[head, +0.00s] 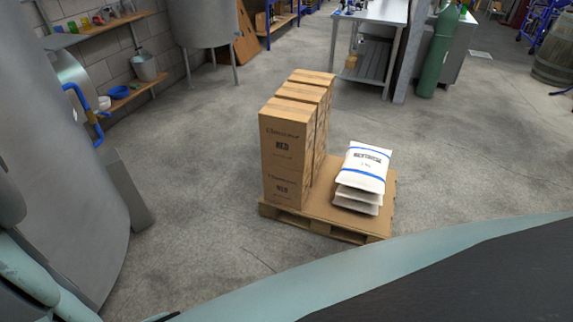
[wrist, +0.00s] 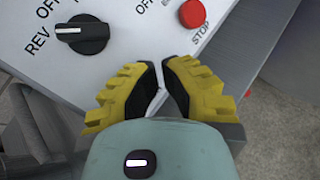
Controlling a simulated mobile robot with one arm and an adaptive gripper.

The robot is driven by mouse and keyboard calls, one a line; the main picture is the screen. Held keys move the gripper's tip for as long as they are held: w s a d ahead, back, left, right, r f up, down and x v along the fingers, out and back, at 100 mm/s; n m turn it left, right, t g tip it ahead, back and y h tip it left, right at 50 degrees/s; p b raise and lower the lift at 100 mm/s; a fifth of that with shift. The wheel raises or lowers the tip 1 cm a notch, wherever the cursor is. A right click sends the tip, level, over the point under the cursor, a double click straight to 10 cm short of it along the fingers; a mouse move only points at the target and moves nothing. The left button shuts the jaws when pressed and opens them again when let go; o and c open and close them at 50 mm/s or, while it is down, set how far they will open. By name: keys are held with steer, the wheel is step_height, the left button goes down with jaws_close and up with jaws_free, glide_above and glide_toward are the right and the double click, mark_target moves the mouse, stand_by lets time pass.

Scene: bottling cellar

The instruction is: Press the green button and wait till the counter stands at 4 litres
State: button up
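In the wrist view a pale control panel (wrist: 125,62) fills the upper part of the picture. It carries a red button (wrist: 192,13) marked STOP and a black rotary knob (wrist: 82,34) with OFF and REV beside it. My gripper (wrist: 161,70) has yellow fingers with black pads. Its fingertips are drawn together with nothing seen between them, in front of the panel, below and left of the red button. I cannot tell whether they touch the panel. No green button and no litre counter show in either view.
In the head view a pallet (head: 323,227) bears tall cartons (head: 287,150) and white sacks (head: 363,165). A large steel tank (head: 60,150) stands at the left. A metal table (head: 372,12) and a green gas cylinder (head: 435,55) are at the back. Bare floor surrounds the pallet.

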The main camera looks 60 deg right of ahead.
jaws_close()
stand_by(0.7)
steer(key=shift+f, duration=0.15)
steer(key=shift+a+f, duration=0.2)
steer(key=shift+a, duration=0.05)
steer(key=shift+s+a+f+b, duration=0.1)
steer(key=shift+a+f+b, duration=0.25)
steer(key=shift+b, duration=0.1)
stand_by(0.8)
steer(key=shift+d+r, duration=0.1)
steer(key=shift+r, duration=0.05)
steer(key=shift+d+r+p, duration=0.5)
steer(key=shift+d+p, duration=0.1)
steer(key=shift+p, duration=0.05)
